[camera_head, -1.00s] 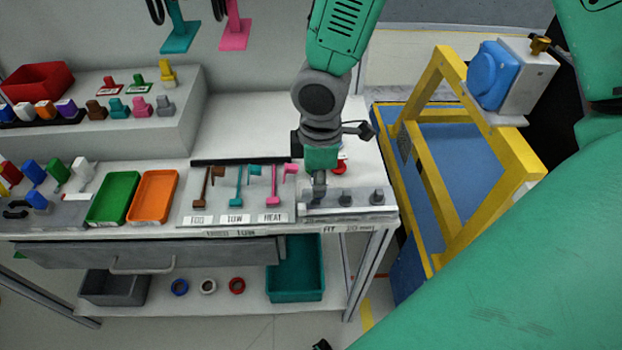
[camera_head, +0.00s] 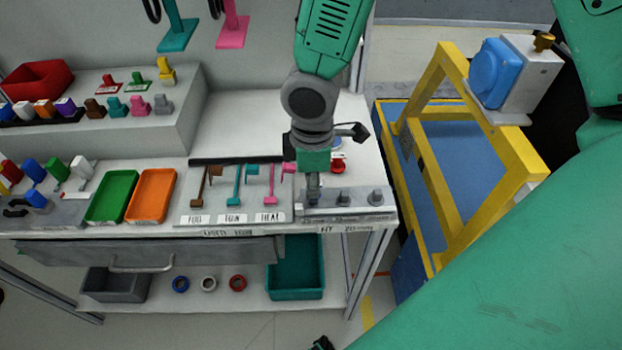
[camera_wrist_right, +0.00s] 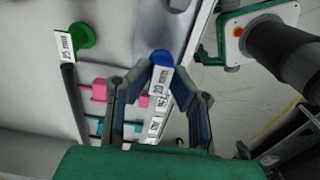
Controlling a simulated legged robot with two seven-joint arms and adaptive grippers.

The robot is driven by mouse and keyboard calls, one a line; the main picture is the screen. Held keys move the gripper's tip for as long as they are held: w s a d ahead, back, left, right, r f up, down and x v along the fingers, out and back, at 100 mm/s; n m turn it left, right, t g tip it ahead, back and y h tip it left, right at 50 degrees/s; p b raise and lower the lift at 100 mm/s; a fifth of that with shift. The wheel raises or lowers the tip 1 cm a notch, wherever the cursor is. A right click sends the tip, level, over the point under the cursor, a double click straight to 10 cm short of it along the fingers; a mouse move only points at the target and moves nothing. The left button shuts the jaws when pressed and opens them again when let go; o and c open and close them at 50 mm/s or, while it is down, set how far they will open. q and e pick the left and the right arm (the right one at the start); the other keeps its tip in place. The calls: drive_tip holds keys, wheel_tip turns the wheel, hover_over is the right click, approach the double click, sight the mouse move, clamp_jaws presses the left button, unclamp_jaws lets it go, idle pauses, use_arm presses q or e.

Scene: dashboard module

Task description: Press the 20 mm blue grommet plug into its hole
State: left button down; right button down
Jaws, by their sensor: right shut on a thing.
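The blue grommet plug (camera_wrist_right: 160,57) shows in the right wrist view as a round blue disc at the fingertips. A white "20 mm" tag (camera_wrist_right: 160,80) shows between the fingers. My right gripper (camera_wrist_right: 160,73) is shut on the plug. In the head view my right gripper (camera_head: 313,188) points down over the left part of a grey block (camera_head: 330,208) at the bench's front right. The plug cannot be made out there, and the hole is not clearly visible. My left gripper is not in view.
Two grey knobs (camera_head: 375,198) stand on the block right of the gripper. A red piece (camera_head: 338,167) lies behind it. Brown, teal and pink hooks (camera_head: 271,185) lie to the left. A green disc (camera_wrist_right: 82,36) tagged "25 mm" shows in the wrist view. A yellow frame (camera_head: 440,190) stands right.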

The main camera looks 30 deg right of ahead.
drive_tip(key=shift+a, duration=0.35)
drive_tip(key=shift+a+r, duration=0.1)
drive_tip(key=shift+a, duration=0.65)
drive_tip(key=shift+d, duration=0.85)
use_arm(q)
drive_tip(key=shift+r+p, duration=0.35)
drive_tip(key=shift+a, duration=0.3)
use_arm(e)
drive_tip(key=shift+d, duration=0.1)
